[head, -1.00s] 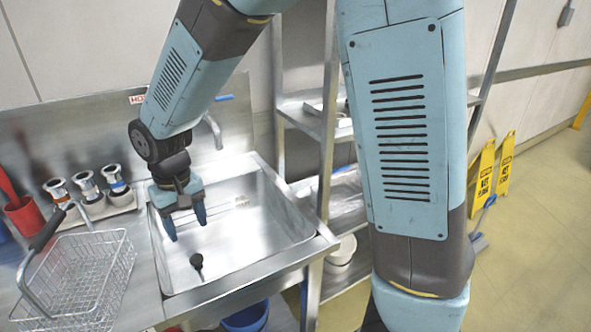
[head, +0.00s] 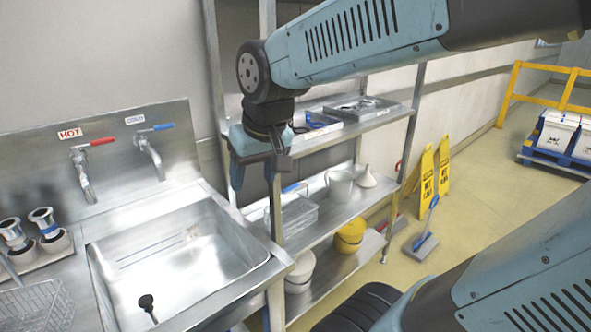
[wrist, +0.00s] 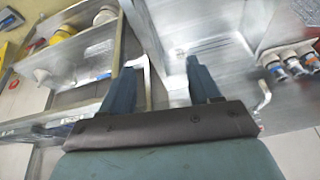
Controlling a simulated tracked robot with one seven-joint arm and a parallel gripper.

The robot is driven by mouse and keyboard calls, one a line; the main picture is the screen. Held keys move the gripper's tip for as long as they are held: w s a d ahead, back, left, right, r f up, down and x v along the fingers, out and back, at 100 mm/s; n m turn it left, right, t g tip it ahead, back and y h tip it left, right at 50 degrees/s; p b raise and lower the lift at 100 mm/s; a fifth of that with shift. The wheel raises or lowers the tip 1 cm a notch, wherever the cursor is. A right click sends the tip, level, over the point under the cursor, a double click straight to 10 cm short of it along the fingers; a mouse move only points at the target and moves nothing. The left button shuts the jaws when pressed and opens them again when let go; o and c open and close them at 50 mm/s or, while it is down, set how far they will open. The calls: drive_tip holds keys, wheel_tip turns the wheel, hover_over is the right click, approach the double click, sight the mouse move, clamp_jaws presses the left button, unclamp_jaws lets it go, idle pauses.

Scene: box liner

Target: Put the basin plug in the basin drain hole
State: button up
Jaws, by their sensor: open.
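My gripper (head: 254,172) is open and empty, pointing down, above and right of the basin by the shelf rack. In the wrist view my gripper (wrist: 160,66) shows its two fingers apart with nothing between them.
Hot and cold taps (head: 150,158) rise behind the basin. Steel drain fittings (head: 45,228) and a wire basket (head: 35,305) stand to its left. A shelf rack (head: 330,215) with trays and jugs is at right. Yellow floor signs (head: 428,175) stand beyond.

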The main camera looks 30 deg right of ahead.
drive_tip(key=s+d+r+m+t+h, duration=0.1)
drive_tip(key=s+d, duration=0.4)
drive_tip(key=d, duration=0.1)
drive_tip(key=shift+r, duration=0.35)
drive_tip(key=shift+s, duration=0.1)
idle(0.7)
